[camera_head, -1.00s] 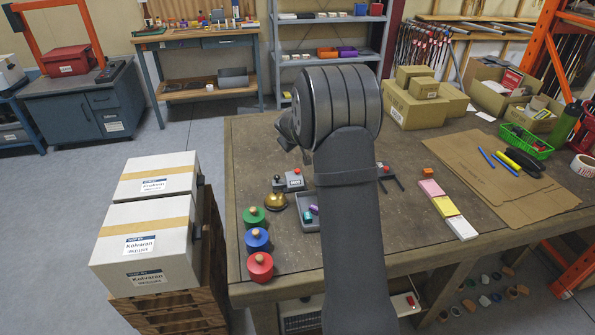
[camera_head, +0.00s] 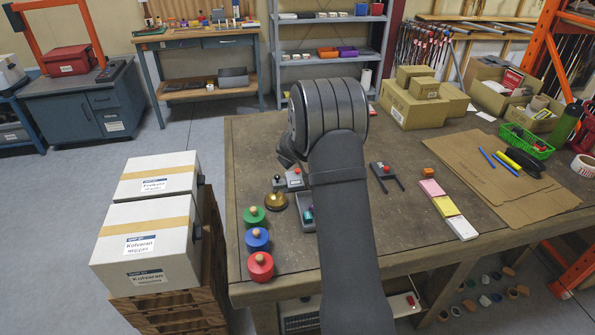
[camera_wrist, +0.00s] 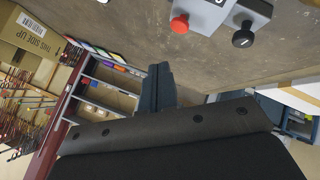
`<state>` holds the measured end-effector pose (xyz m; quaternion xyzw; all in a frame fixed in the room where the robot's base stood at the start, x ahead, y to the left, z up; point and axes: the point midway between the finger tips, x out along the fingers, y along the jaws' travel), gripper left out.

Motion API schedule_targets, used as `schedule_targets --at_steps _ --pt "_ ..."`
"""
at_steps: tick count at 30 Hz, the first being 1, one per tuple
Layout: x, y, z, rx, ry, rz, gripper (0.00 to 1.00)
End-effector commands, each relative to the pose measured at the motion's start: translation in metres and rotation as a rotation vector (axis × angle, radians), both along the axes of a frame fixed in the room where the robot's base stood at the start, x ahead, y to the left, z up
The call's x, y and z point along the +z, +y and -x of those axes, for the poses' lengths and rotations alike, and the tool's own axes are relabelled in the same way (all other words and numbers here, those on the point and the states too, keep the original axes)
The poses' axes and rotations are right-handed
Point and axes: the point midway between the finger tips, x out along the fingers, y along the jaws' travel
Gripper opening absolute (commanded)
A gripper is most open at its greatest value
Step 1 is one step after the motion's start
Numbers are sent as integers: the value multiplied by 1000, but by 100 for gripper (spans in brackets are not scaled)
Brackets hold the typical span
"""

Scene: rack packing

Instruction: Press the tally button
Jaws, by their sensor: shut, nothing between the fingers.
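The tally counter (camera_wrist: 205,12) is a grey box with a red button (camera_wrist: 179,25), at the top of the wrist view. In the head view the counter (camera_head: 295,181) stands on the table just left of my arm. A black knob on a small grey base (camera_wrist: 243,37) is beside it. My gripper (camera_wrist: 158,72) is shut and empty, its dark fingers apart from the red button. In the head view my arm hides most of the gripper.
A brass bell (camera_head: 276,201) and green, blue and red knobbed weights (camera_head: 257,239) stand near the table's left edge. A grey tray (camera_head: 306,212) is partly hidden by my arm. A dark device with a red top (camera_head: 385,171) lies to the right.

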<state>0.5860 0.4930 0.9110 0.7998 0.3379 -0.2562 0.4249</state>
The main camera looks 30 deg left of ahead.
Motion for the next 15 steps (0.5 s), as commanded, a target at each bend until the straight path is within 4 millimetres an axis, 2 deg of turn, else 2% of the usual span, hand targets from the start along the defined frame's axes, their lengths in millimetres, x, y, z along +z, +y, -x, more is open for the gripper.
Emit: schedule_targets --at_steps 6,15 --pt "-23 0 0 -1 0 3 0" --pt "-29 0 0 -2 0 0 0"
